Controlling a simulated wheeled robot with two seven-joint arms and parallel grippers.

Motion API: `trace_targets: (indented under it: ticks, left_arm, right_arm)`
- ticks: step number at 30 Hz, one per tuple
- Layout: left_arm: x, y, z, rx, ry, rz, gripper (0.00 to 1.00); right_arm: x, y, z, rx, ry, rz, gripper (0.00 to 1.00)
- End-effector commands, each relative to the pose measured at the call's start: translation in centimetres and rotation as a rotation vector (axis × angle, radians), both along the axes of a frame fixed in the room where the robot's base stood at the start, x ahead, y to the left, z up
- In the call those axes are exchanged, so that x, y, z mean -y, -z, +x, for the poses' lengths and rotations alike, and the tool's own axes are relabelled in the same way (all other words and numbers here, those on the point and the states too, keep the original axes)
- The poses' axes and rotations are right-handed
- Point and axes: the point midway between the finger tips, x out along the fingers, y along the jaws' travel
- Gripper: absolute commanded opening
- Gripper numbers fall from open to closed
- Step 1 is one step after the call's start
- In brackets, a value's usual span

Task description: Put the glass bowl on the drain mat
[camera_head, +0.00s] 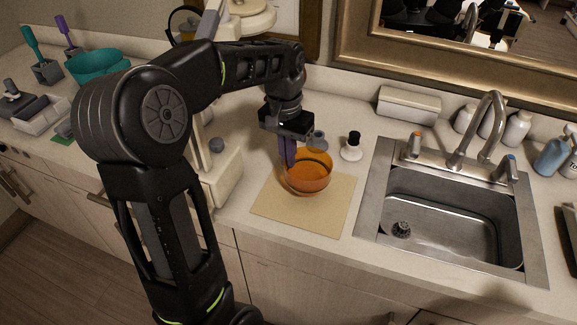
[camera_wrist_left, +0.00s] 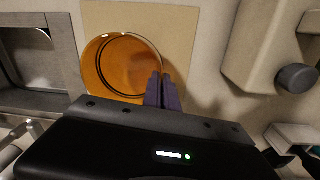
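The glass bowl (camera_head: 308,177) is amber and see-through, upright, over the back middle of the beige square drain mat (camera_head: 285,210). I cannot tell for sure whether its base touches the mat. My left gripper (camera_head: 288,152) points down at the bowl's left rim, its purple fingers close together. In the left wrist view the fingers (camera_wrist_left: 163,92) sit at the right rim of the bowl (camera_wrist_left: 112,72), one on each side of its wall, so they look shut on it. The mat (camera_wrist_left: 178,25) shows around the bowl there. My right gripper is not in view.
A steel sink (camera_head: 450,225) with a faucet (camera_head: 487,130) is right of the mat. A small white bottle with a black top (camera_head: 351,147) stands behind the mat. A cream appliance (camera_head: 215,165) stands at left, partly behind my arm. A teal bowl (camera_head: 98,63) is at far left.

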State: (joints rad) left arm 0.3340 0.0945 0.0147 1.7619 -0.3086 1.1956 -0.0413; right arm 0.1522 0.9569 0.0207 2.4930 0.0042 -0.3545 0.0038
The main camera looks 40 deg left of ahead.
Motion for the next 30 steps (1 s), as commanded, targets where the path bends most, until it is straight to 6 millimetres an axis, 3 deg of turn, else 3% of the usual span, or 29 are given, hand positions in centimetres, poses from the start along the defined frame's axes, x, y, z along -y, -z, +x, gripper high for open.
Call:
trace_targets:
  ticks: [4,12,24,30]
  left_arm:
    - [0.0,0.4,0.0,-0.001,0.0,0.0,0.0]
    - [0.0,3.5,0.0,-0.001,0.0,-0.001,0.0]
    - [0.0,4.1,0.0,0.001,0.0,-0.001,0.0]
    - [0.0,4.0,0.0,0.0,0.0,-0.001,0.19]
  right_arm:
    - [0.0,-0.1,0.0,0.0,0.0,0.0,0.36]
    - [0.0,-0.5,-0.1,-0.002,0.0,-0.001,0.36]
    - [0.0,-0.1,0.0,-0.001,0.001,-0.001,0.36]
    - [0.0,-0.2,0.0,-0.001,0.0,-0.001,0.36]
